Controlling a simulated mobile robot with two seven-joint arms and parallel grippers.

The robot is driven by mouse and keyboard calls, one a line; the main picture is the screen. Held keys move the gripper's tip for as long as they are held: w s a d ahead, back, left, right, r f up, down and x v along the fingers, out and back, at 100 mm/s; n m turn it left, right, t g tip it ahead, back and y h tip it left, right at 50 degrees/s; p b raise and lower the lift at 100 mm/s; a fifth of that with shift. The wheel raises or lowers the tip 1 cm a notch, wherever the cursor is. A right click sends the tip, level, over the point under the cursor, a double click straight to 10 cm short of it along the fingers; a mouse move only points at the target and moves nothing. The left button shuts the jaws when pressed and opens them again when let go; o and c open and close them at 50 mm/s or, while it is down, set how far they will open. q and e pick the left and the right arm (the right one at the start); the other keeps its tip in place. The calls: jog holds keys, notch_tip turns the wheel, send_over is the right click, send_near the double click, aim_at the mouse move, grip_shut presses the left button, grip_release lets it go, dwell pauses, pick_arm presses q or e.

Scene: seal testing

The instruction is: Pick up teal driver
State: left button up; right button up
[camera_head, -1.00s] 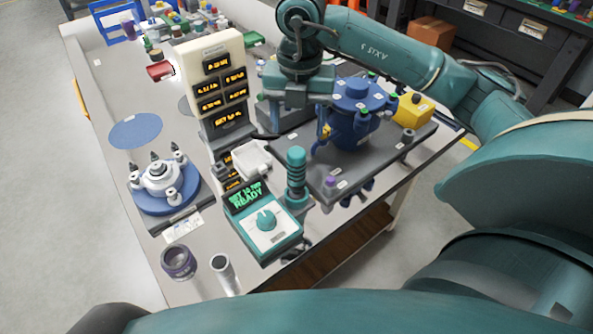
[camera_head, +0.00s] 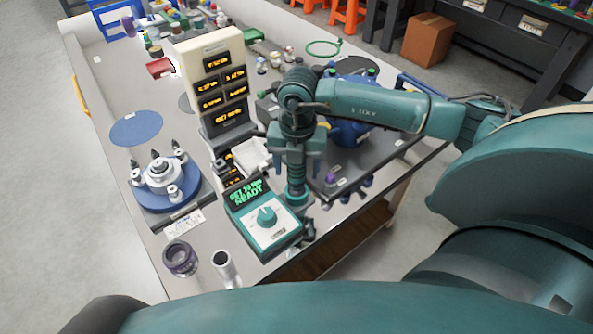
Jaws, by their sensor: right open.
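The teal driver (camera_head: 296,188) stands upright in its holder beside the teal control box (camera_head: 266,220), whose green display reads READY. My right gripper (camera_head: 297,172) is directly above and around the driver, pointing down, with its blue-grey fingers spread to either side of the handle. The driver's top is hidden by the gripper. I cannot tell whether the fingers touch it. My left gripper is out of view.
A white display tower (camera_head: 210,60) stands behind and left of the driver. A blue vessel (camera_head: 348,133) on a dark plate is close on the right, partly hidden by my arm. A white flanged part on a blue base (camera_head: 158,198) sits left. A purple ring (camera_head: 180,258) and metal tube (camera_head: 224,266) stand in front.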

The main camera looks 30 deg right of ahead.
jog(key=shift+c, duration=0.4)
jog(key=c, duration=1.1)
jog(key=shift+r, duration=0.1)
notch_tip(320, 180, up, 10)
jog(key=shift+f, duration=0.1)
